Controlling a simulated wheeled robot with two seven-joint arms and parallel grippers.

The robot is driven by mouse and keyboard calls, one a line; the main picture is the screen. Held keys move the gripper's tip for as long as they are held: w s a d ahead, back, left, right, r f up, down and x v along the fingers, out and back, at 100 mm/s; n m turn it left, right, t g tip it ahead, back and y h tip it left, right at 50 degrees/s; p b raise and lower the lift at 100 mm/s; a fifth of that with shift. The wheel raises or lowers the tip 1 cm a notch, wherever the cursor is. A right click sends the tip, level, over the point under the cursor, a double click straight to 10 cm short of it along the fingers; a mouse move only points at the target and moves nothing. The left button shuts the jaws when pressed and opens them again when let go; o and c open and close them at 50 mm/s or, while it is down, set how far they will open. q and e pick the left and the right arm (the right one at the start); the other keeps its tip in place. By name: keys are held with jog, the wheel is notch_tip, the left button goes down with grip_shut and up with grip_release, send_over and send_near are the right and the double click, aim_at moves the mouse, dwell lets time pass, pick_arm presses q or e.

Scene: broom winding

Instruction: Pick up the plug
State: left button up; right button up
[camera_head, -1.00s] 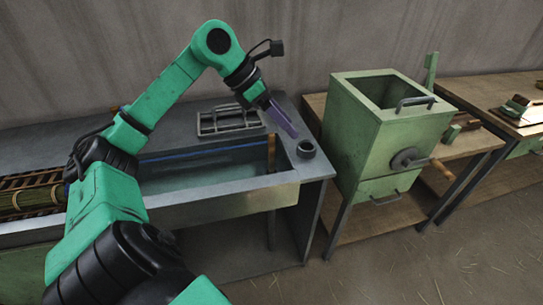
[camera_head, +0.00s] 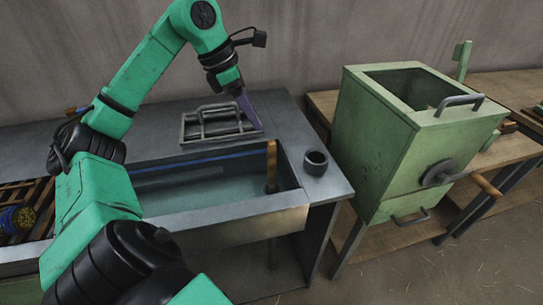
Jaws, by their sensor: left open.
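A brown wooden upright piece (camera_head: 271,165) stands at the right end of the water-filled trough (camera_head: 190,224); it may be the plug, but I cannot tell for certain. A short dark round cup-like piece (camera_head: 316,162) sits on the bench top to the right of the trough. My left gripper (camera_head: 252,112), with purple fingers, is open and seen nearly edge-on. It is behind and left of the cup, beside the right end of the wire rack, apart from both the wooden piece and the cup. No held thing shows. My right gripper is out of view.
A dark metal rack (camera_head: 213,126) lies on the bench behind the trough. A bound straw bundle (camera_head: 17,222) lies at the far left. The trough's right bench end is mostly clear.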

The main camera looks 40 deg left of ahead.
pick_arm(q)
notch_tip(320, 180, down, 2)
send_near(272, 171)
jog(key=w+d+f, duration=0.2)
jog(key=w+f, duration=0.3)
jog(key=shift+f+p, duration=0.2)
jog(key=shift+p, duration=0.1)
jog(key=shift+s+a, duration=0.1)
grip_shut()
jog(key=shift+r, duration=0.1)
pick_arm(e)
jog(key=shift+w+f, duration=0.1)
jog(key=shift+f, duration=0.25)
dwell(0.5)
